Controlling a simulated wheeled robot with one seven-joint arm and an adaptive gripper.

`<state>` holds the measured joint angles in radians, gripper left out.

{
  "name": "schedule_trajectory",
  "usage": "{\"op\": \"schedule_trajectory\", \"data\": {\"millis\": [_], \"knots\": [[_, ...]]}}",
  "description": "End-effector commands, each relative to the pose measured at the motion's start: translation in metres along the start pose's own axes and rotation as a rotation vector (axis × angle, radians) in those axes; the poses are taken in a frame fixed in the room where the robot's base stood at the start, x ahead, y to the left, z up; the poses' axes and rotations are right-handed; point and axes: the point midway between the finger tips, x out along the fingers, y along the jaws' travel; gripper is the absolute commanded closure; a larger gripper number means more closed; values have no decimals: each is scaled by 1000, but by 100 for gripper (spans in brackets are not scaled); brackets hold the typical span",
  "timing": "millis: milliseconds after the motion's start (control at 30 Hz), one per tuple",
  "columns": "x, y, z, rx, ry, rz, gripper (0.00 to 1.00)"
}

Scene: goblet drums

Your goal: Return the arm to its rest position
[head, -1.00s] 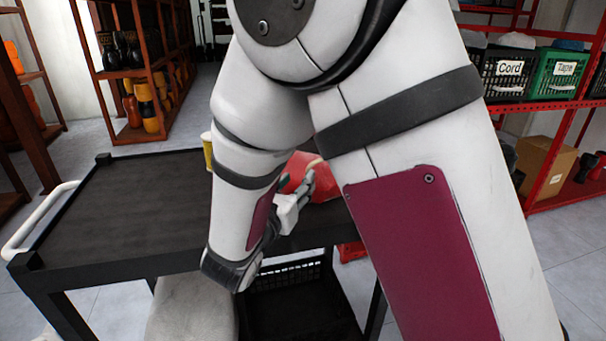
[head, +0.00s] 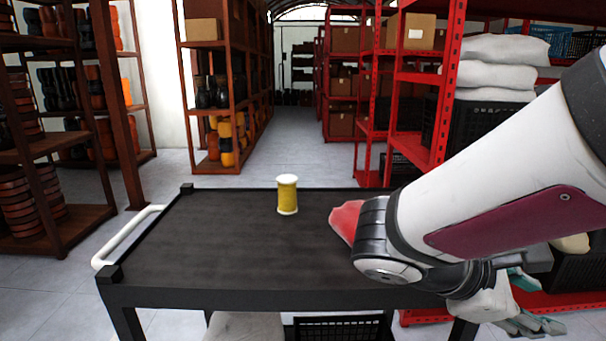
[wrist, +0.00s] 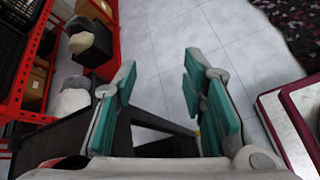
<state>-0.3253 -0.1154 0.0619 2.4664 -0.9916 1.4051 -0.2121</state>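My arm (head: 510,190) reaches in from the right edge of the head view, its white links with a maroon panel crossing in front of the cart's right end. My gripper (head: 535,305) is low at the right, beyond the cart's right side and partly hidden by my wrist. In the wrist view my gripper (wrist: 162,92) has its teal-padded fingers spread wide apart. Nothing is between them; grey floor tiles show through the gap.
A black cart (head: 230,240) stands in front, with a yellow thread spool (head: 287,195) upright on it. A red object (head: 346,219) is partly hidden behind my arm. Red shelving (head: 440,90) is close at the right. The aisle behind the cart is clear.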

Motion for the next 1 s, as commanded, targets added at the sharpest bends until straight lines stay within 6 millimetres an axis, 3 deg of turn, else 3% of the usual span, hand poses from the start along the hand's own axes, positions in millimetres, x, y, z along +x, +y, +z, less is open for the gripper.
{"op": "schedule_trajectory", "data": {"millis": [33,200,400,767,1000], "knots": [[3,-19,13,98,35,-86,62],[-3,-83,29,419,174,-382,62],[-31,-130,23,729,336,-654,62],[-84,-156,9,1078,567,-953,62],[-102,-135,36,1084,600,-921,62]]}}
